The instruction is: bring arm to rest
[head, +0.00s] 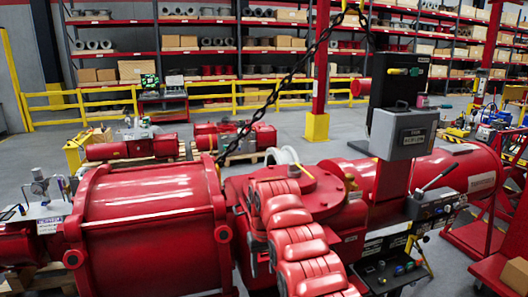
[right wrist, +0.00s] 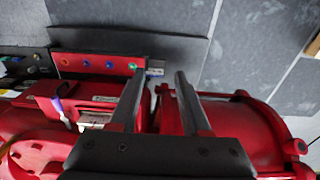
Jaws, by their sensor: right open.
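My right gripper (right wrist: 161,72) shows in the right wrist view as two grey fingers standing apart, with nothing between them. Beyond the fingers are red machine parts and grey floor. A red panel with small coloured knobs (right wrist: 95,65) lies left of the fingertips. I cannot clearly make out the right gripper in the head view. My left gripper is in neither view. The large red valve actuator (head: 150,235) fills the front of the head view, with a round flanged housing (head: 318,190) at its middle. I cannot tell whether the fingers touch any red part.
A grey control box (head: 404,130) stands on a post above the actuator. A black chain (head: 290,80) hangs across the middle. A control panel with a lever (head: 437,203) is at right. Yellow rails (head: 75,100) and shelves (head: 200,52) are behind; open floor (head: 345,128) lies between.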

